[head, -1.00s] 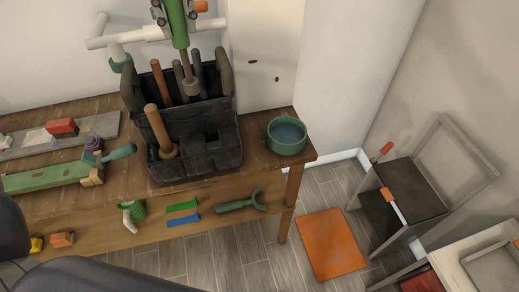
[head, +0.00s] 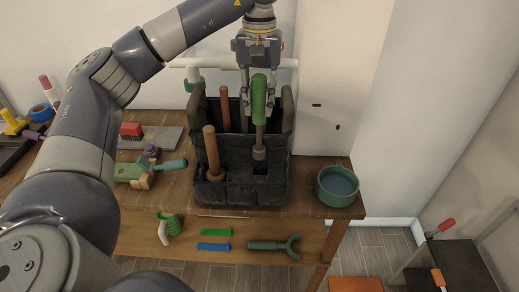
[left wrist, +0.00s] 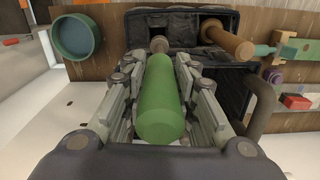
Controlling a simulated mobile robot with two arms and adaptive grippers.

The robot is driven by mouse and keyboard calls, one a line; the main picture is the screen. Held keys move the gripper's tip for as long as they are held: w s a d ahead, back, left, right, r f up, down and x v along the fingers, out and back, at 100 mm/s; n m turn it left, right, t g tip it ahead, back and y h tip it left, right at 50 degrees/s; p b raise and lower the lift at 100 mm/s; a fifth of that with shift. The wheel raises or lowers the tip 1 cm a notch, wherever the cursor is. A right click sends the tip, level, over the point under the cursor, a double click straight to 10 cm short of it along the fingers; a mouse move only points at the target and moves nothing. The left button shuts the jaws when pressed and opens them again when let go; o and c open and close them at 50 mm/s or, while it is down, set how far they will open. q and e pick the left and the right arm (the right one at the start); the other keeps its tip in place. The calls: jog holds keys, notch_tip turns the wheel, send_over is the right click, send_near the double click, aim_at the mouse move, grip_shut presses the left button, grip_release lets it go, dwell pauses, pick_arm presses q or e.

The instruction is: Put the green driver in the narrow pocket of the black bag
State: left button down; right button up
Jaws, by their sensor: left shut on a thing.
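The green driver (head: 259,100) hangs upright, handle up, with its grey-brown shaft pointing down. My left gripper (head: 258,88) is shut on its green handle. The black bag (head: 240,190) stands on the wooden bench below, and the driver's lower end shows in front of its pockets. I cannot tell whether the tip is inside a pocket or above it. In the left wrist view the green handle (left wrist: 160,105) lies between the fingers, its shaft reaching toward the bag (left wrist: 185,22). My right gripper is not in view.
A wooden-handled tool (head: 211,150) stands in the bag's front left pocket, and another wooden handle (head: 225,108) rises behind it. A green bowl (head: 337,187) sits right of the bag. A white pipe (head: 280,63) runs behind.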

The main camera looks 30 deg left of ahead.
pick_arm(q)
jog(key=p, duration=0.2)
send_over(259, 149)
notch_tip(259, 149, down, 9)
jog(key=shift+w+a+r, duration=0.1)
notch_tip(259, 149, down, 4)
jog(key=shift+p, duration=0.85)
jog(key=shift+f, duration=0.5)
jog(key=shift+f, duration=0.1)
jog(key=c, duration=1.3)
grip_release()
